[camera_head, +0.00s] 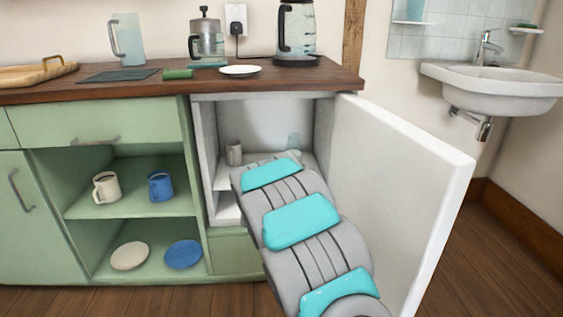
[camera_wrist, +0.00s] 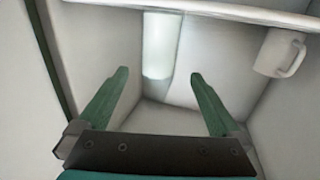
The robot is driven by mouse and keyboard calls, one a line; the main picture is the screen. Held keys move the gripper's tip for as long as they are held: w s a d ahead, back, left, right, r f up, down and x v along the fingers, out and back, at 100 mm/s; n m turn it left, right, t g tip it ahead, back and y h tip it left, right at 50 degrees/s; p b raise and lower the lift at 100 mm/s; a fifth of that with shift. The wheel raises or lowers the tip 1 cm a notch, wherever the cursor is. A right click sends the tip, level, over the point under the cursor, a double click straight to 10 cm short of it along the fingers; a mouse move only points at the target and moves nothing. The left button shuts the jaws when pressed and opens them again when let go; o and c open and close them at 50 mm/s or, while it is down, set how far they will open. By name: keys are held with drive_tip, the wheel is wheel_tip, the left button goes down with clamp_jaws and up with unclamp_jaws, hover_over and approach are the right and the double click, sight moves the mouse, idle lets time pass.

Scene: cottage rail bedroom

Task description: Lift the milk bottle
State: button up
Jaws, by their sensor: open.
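A pale, milky cylinder that looks like the milk bottle (camera_wrist: 161,45) shows in the wrist view inside the white-lined cabinet, by the edge of a shelf. In the head view a pale bluish thing (camera_head: 293,140), perhaps the same bottle, shows at the back of the open cabinet; my arm is in front of its lower part. My gripper (camera_wrist: 160,76) is open, with its two green fingers apart and nothing between them. The bottle is beyond the fingertips, in line with the gap. The head view does not show the fingers, as my arm hides them.
A white mug (camera_wrist: 278,52) is by the shelf (camera_wrist: 220,10), right of the bottle in the wrist view; it is left in the head view (camera_head: 234,153). The open white door (camera_head: 400,190) stands right of my arm. The wooden counter (camera_head: 150,86) is above the cabinet.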

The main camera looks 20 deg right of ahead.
drive_tip(key=shift+x, duration=4.1)
drive_tip(key=shift+s+f, duration=0.1)
drive_tip(key=shift+f, duration=0.05)
clamp_jaws()
